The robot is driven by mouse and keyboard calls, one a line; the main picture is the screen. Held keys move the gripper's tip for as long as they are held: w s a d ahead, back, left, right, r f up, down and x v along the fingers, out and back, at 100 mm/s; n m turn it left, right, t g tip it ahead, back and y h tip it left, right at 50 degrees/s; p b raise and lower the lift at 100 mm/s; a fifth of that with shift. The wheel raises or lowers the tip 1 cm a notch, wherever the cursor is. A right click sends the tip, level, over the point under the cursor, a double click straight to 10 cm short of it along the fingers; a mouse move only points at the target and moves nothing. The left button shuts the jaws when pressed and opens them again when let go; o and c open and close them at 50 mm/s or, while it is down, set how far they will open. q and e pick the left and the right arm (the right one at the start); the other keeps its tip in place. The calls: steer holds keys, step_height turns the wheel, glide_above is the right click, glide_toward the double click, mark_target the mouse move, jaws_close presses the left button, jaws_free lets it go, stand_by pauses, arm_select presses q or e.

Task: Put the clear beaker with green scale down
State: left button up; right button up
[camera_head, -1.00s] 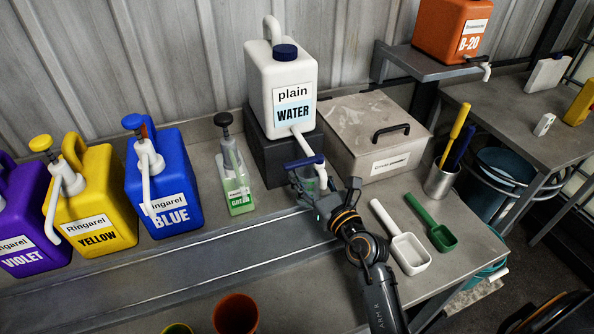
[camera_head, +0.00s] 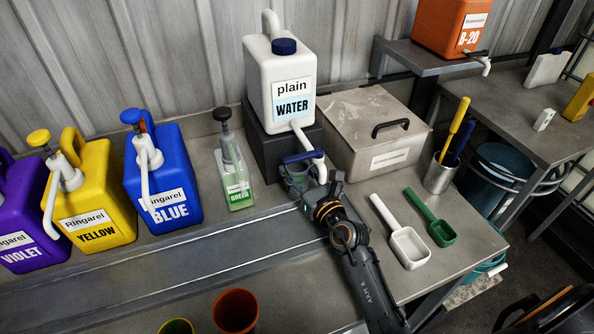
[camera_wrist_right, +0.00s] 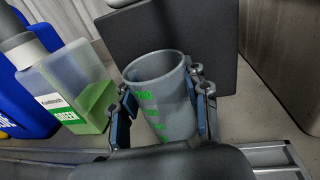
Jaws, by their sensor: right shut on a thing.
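The clear beaker with green scale (camera_wrist_right: 165,105) stands nearly upright between the two fingers of my right gripper (camera_wrist_right: 163,118) in the right wrist view, its mouth open and facing up. In the head view the beaker (camera_head: 296,175) is partly hidden by the tap and my right gripper (camera_head: 300,189). My right gripper is shut on the beaker from the front. The beaker is just in front of the dark block under the plain water canister (camera_head: 282,85), near its spout. Whether its base touches the bench cannot be told. My left gripper is not in view.
A green bottle (camera_head: 235,180) stands close left of the beaker. Blue (camera_head: 163,185), yellow (camera_head: 95,205) and violet canisters stand further left. A metal box (camera_head: 370,140) is right. White (camera_head: 408,246) and green (camera_head: 441,233) scoops lie front right. A rail (camera_head: 200,256) runs in front.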

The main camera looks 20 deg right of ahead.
steer(key=o, duration=1.1)
